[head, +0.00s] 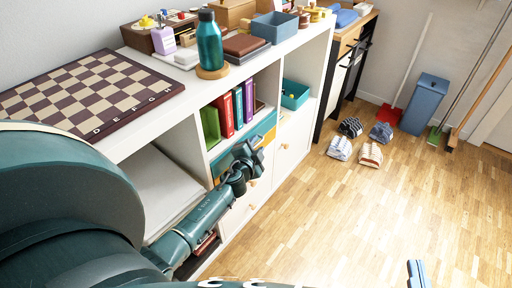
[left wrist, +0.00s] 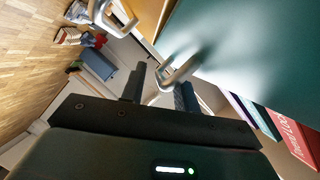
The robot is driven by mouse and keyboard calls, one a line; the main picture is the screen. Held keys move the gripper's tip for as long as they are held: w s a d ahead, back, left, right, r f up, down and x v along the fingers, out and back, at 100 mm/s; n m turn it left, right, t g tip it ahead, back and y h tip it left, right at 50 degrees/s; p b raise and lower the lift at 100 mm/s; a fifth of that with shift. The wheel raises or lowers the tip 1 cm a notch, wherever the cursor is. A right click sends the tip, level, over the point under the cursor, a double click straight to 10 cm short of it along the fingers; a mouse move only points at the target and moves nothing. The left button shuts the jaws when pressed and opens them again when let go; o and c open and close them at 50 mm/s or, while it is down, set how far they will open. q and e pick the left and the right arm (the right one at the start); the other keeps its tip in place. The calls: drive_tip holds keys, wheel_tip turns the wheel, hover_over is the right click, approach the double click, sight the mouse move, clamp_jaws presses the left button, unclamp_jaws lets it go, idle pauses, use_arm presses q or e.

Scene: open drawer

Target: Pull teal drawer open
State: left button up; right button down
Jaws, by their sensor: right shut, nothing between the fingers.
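The teal drawer (head: 262,128) sits in the white shelf unit, below the row of books. Its front looks about flush with the unit, though my arm hides part of it. In the left wrist view, the teal front (left wrist: 215,40) fills the upper right, with a pale metal handle (left wrist: 182,72) on it. My left gripper (head: 254,150) is at the drawer front. In the left wrist view, the left gripper's fingers (left wrist: 159,92) are apart, with the handle between or just ahead of them; contact is unclear. My right gripper (head: 416,273) shows at the bottom edge, shut and empty.
The shelf top holds a chessboard (head: 85,90), a teal bottle (head: 210,45) and a blue bin (head: 275,27). Books (head: 237,106) stand above the drawer. Shoes (head: 369,154) and a blue waste bin (head: 424,104) stand farther back. The wooden floor (head: 340,220) in front is clear.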

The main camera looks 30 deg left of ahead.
use_arm(q)
clamp_jaws()
drive_tip(key=shift+d, duration=0.15)
use_arm(e)
drive_tip(key=shift+d, duration=0.1)
idle(0.4)
